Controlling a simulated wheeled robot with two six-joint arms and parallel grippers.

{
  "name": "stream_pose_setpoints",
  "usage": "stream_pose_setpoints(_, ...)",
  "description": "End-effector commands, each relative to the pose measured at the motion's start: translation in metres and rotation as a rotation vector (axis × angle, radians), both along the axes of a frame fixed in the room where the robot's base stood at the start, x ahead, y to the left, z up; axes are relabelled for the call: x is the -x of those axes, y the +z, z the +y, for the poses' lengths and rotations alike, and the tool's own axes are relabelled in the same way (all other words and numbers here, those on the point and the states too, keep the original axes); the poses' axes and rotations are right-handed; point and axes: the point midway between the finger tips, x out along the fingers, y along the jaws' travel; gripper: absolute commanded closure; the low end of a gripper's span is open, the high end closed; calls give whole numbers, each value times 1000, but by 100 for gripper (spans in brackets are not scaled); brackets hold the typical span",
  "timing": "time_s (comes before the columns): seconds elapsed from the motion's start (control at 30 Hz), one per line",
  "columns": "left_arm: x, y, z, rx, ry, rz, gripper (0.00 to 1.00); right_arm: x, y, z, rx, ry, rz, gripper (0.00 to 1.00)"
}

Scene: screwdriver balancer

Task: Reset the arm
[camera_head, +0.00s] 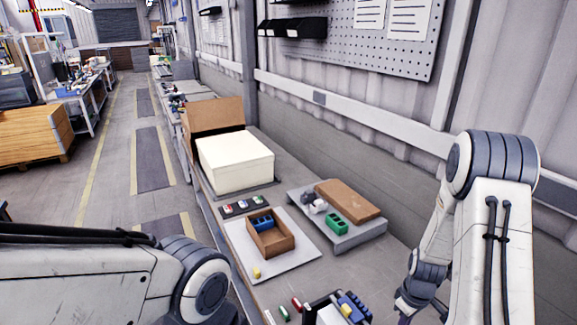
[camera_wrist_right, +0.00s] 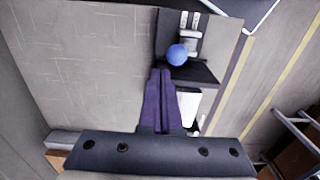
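My right arm comes down on the right side of the head view, and its gripper (camera_head: 404,306) is partly seen at the bottom edge, over the near right part of the bench. In the right wrist view the purple fingers of my right gripper (camera_wrist_right: 160,72) lie side by side, shut, with nothing visible between them. A blue ball-like thing (camera_wrist_right: 177,54) shows just beyond the fingertips; I cannot tell whether they touch. My left arm (camera_head: 90,285) crosses the lower left of the head view, and its gripper is out of view.
The bench (camera_head: 292,178) holds a cream box (camera_head: 236,163), a white board with an open brown box (camera_head: 268,242), a grey platform (camera_head: 360,236) with a green block (camera_head: 336,223), and a black holder with blue parts (camera_head: 355,306) near my right gripper. A wall runs behind.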

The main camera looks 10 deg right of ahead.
Motion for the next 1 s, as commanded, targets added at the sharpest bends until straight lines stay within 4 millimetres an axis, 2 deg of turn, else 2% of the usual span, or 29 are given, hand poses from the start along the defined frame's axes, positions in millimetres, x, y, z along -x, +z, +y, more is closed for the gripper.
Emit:
stream_pose_setpoints(0.03, 0, -11, 0, 0, 1, 0, 50, -8, 5, 17, 3, 20, -10, 100)
stream_pose_setpoints(0.13, 0, -26, 0, 0, 2, 0, 50, -18, 24, 59, 1, 46, -20, 100)
stream_pose_setpoints(0.27, 0, -45, 0, 0, 3, 0, 50, -14, 50, 121, -7, 79, -30, 100)
stream_pose_setpoints(0.4, 0, -65, 0, 0, 4, 0, 50, 9, 73, 182, -23, 114, -34, 100)
stream_pose_setpoints(0.47, 0, -74, 0, 0, 5, 0, 50, 24, 81, 206, -31, 131, -36, 100)
stream_pose_setpoints(0.6, 0, -93, 0, 0, 7, 1, 50, 69, 95, 250, -51, 170, -34, 100)
stream_pose_setpoints(0.7, 0, -106, 0, 0, 7, 1, 50, 103, 101, 271, -66, 195, -29, 100)
stream_pose_setpoints(0.8, 0, -115, 0, 0, 8, 1, 50, 133, 104, 282, -78, 216, -22, 100)
stream_pose_setpoints(0.9, 0, -120, 0, 0, 9, 1, 50, 154, 106, 286, -85, 229, -15, 100)
stream_pose_setpoints(1.0, 0, -122, 0, 0, 9, 1, 50, 165, 107, 288, -89, 234, -10, 100)
